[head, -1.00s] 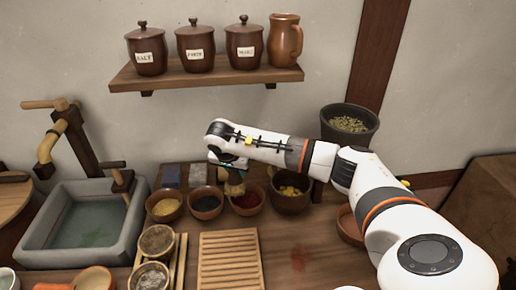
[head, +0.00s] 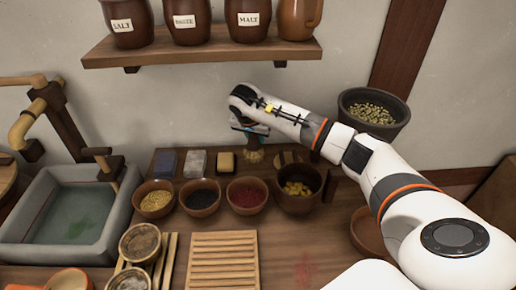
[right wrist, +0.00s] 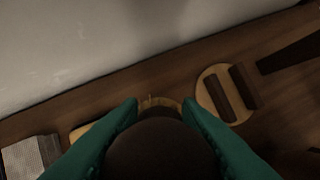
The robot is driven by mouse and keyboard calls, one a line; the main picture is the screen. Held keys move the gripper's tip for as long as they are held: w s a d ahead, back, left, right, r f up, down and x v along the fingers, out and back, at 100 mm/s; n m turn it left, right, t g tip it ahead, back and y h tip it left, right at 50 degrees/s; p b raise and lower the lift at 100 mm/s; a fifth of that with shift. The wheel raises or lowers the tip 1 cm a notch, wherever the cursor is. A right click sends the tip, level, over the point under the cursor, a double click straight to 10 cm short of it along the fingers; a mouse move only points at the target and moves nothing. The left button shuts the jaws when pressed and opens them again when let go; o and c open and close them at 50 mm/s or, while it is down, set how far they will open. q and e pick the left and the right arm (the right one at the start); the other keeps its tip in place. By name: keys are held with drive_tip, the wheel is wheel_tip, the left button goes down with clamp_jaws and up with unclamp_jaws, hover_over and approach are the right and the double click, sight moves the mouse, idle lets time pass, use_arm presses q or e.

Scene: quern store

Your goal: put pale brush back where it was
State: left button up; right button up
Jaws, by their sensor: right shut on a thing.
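My right gripper (head: 250,131) is shut on the pale brush (head: 254,157), which hangs upright with its pale bristles down, at the back of the counter behind the red-filled bowl. In the right wrist view, the green fingers (right wrist: 160,106) are on both sides of the brush's dark brown handle (right wrist: 160,150). A little of the pale bristles shows beyond it. I cannot tell whether the bristles touch the counter. A tan block (head: 226,161) is just left of the brush. A round pale wooden piece with dark bars (right wrist: 228,92) lies to its right. My left gripper is not in view.
A blue block (head: 165,164) and a grey block (head: 194,164) continue the back row leftward. Several filled bowls, including the red-filled one (head: 247,195), stand in front. A shelf with jars (head: 200,46) hangs above. A slatted wooden rack (head: 223,262) lies at the front.

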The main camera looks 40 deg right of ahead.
sight(255, 146)
drive_tip(key=shift+a+f, duration=0.1)
drive_tip(key=shift+f, duration=0.4)
wheel_tip(255, 146, down, 3)
drive_tip(key=b, duration=0.3)
drive_tip(key=shift+f, duration=0.1)
drive_tip(key=o, duration=0.9)
